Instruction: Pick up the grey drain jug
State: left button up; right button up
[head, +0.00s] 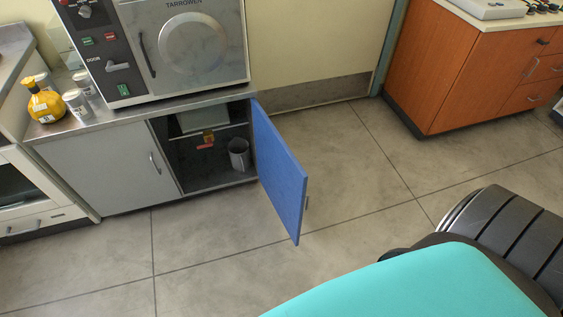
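A grey jug (239,154) stands upright on the floor of the open lower cabinet (188,185), at its right side near the door hinge. The blue cabinet door (279,172) is swung open to the right of it. The jug's outline is small and partly dark in the cabinet's shade. Neither of my grippers is in the head view, so whether they are open or shut does not show.
A steel autoclave (190,42) stands on the counter above the cabinet. A yellow flask (45,106) and several metal tins stand at the counter's left. An orange wooden cabinet (465,68) stands at right.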

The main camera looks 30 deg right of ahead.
aim_at(238, 148)
jog(key=l+u, duration=0.25)
jog(key=l, duration=1.15)
jog(key=l+u, duration=0.25)
jog(key=l, duration=1.15)
jog(key=j+z, duration=0.5)
jog(key=j, duration=0.3)
jog(key=j+z, duration=0.15)
jog(key=z, duration=0.3)
jog(key=i+j+z, duration=0.1)
jog(key=z, duration=0.4)
jog(key=j+z, duration=0.2)
jog(key=z, duration=0.25)
